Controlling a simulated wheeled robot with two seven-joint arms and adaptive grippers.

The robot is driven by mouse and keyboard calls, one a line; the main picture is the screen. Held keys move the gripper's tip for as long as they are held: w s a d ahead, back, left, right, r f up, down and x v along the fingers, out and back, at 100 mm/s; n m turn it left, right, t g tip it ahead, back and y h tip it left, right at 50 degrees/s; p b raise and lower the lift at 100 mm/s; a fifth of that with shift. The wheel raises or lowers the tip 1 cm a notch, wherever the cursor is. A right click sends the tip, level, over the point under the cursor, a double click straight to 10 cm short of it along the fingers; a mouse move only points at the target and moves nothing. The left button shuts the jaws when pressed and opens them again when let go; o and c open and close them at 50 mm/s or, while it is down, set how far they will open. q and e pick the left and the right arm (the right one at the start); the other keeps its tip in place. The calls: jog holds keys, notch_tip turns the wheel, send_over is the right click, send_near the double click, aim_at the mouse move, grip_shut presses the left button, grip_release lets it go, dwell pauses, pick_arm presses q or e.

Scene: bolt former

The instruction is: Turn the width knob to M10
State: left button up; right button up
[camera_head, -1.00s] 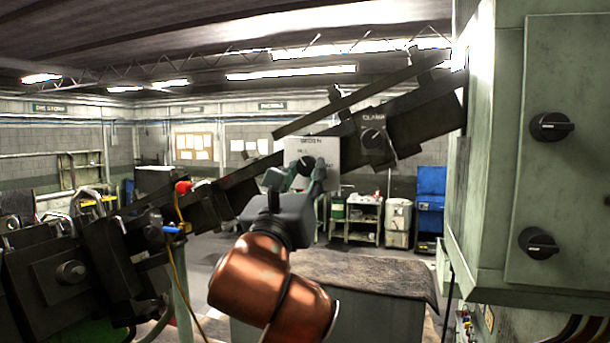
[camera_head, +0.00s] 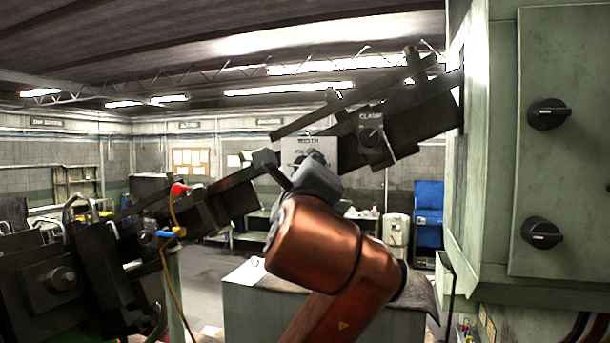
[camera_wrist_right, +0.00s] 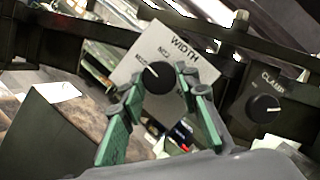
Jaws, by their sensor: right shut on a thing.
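The width knob (camera_wrist_right: 158,78) is a round black knob with a white pointer line, on a white plate marked WIDTH (camera_wrist_right: 178,62). In the right wrist view its pointer aims to the upper left; the size marks around it are tilted and too blurred to read surely. My right gripper (camera_wrist_right: 161,88), with green-padded fingers, is shut on the knob, one finger at each side. In the head view the gripper (camera_head: 291,163) covers most of the knob, and the top of the plate (camera_head: 310,148) shows above it. My left gripper is out of view.
A clamp knob (camera_head: 371,137) sits right of the plate on the dark slanted machine beam; it also shows in the wrist view (camera_wrist_right: 264,108). A green cabinet (camera_head: 487,190) with two black knobs stands close at the right. A covered bench (camera_head: 250,305) is below.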

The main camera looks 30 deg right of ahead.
jog(key=shift+n+y, duration=0.3)
jog(key=shift+n, duration=0.4)
jog(key=o, duration=1.2)
jog(key=shift+c, duration=0.2)
jog(key=v, duration=1.2)
